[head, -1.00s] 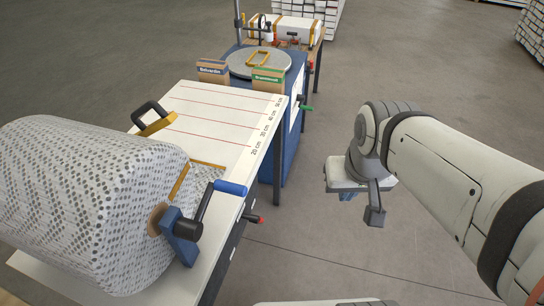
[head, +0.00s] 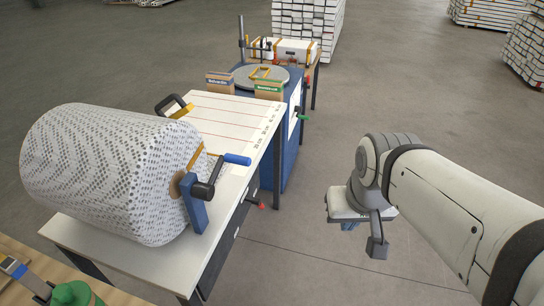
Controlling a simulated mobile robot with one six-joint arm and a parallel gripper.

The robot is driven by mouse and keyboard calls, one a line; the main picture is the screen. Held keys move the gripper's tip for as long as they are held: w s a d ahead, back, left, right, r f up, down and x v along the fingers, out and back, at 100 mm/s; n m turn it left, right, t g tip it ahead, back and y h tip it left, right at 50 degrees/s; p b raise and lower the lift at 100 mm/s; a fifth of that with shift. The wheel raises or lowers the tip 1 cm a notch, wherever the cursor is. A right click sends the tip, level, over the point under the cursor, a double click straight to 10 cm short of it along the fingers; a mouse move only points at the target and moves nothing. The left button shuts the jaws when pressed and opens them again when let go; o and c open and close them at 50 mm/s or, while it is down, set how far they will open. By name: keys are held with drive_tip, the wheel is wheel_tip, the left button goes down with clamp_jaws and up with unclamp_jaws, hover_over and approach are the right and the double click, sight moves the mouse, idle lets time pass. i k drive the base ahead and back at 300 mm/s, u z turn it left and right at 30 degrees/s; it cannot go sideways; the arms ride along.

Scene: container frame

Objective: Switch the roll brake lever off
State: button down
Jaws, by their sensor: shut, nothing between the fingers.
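A lever with a black arm and a blue grip (head: 236,159) sits at the near end of the large speckled roll (head: 105,170). It slants up and to the right from a black hub on a blue bracket (head: 196,203). A smaller red-tipped lever (head: 262,206) sticks out from the table's right side, below the top. I cannot tell from any marking which one is the brake lever. My gripper (head: 349,226) hangs right of the table over the floor, clear of both levers. Its fingers are small and mostly hidden, but it looks shut and empty.
The white cutting table (head: 225,130) has a black-handled yellow tool (head: 177,106) at its left edge. A blue stand (head: 285,150) with a green-tipped lever (head: 304,117) is behind. A wooden surface (head: 20,255) is at lower left. Floor right of the table is free.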

sight(254, 201)
drive_tip(key=u, duration=0.15)
drive_tip(key=i, duration=0.95)
drive_tip(key=z, duration=0.1)
